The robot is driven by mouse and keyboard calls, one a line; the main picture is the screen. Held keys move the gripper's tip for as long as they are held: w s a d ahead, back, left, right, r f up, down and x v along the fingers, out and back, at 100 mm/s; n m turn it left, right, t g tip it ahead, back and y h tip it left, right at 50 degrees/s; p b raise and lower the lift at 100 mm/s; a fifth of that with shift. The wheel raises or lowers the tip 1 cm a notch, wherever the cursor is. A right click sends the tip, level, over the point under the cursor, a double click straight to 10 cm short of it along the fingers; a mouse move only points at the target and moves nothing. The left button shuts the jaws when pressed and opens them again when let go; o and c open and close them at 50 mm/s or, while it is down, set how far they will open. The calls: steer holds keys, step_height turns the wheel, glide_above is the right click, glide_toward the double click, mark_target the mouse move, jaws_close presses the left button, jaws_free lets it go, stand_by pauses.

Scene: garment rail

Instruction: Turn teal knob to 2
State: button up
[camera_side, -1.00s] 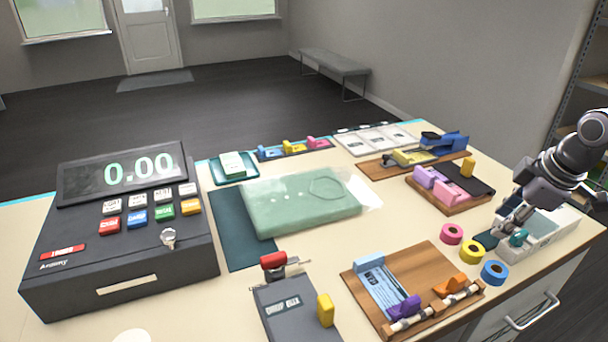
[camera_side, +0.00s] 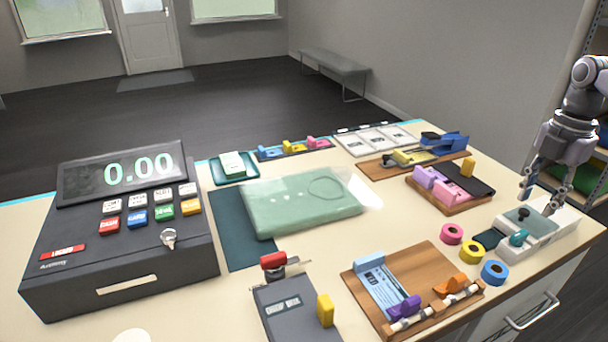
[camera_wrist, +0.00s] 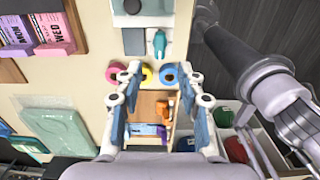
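The teal knob (camera_side: 518,237) sits at the near end of a white box-like device (camera_side: 540,240) on the right end of the counter. It also shows near the top of the wrist view (camera_wrist: 159,42), elongated. I cannot read any number or mark beside it. My gripper (camera_side: 537,201) is above the far part of the device, raised clear of it and apart from the teal knob. Its fingers are spread with nothing between them; they also show spread in the wrist view (camera_wrist: 160,95).
A dark round knob (camera_side: 523,214) stands on the device beyond the teal one. Pink (camera_side: 452,234), yellow (camera_side: 471,252) and blue (camera_side: 495,272) tape rolls lie left of the device. A wooden board (camera_side: 430,262) with clips is nearer. The cash register (camera_side: 120,245) is far left.

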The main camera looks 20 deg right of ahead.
mark_target(521, 233)
step_height(521, 233, down, 8)
steer(key=shift+f, duration=0.2)
stand_by(0.3)
jaws_close()
